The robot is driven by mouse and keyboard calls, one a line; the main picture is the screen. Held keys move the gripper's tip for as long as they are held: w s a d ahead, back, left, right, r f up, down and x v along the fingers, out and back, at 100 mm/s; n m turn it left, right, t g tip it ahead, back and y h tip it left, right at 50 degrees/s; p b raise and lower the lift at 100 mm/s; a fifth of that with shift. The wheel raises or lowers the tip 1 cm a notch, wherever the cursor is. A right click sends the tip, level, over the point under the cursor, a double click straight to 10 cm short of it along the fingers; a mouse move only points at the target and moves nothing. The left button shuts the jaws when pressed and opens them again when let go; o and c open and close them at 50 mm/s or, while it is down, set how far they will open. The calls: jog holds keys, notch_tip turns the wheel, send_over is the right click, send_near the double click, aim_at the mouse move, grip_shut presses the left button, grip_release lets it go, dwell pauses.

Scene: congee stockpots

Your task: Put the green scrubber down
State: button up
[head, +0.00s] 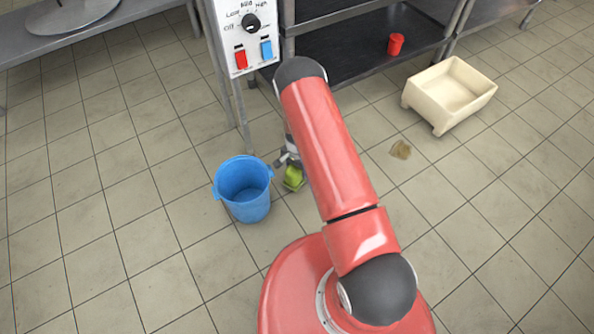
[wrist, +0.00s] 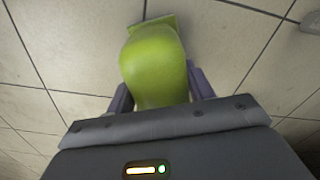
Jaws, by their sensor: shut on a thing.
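The green scrubber (wrist: 155,65) is between the two fingers of my gripper (wrist: 160,85) in the wrist view, and my gripper is shut on it. Its flat far edge points away from the gripper. In the head view the green scrubber (head: 293,178) shows just right of the blue bucket, low over the tiled floor. My gripper (head: 287,163) is partly hidden there by my red arm. I cannot tell whether the scrubber touches the floor.
A blue bucket (head: 243,190) stands close left of the gripper. A red cup (head: 395,44) sits on a dark low shelf (head: 350,60). A control panel (head: 245,40) stands behind. Floor at left is clear.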

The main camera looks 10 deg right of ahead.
jog(key=shift+f, duration=0.55)
jog(key=shift+f, duration=0.15)
jog(key=o, duration=0.9)
jog(key=shift+o, duration=0.2)
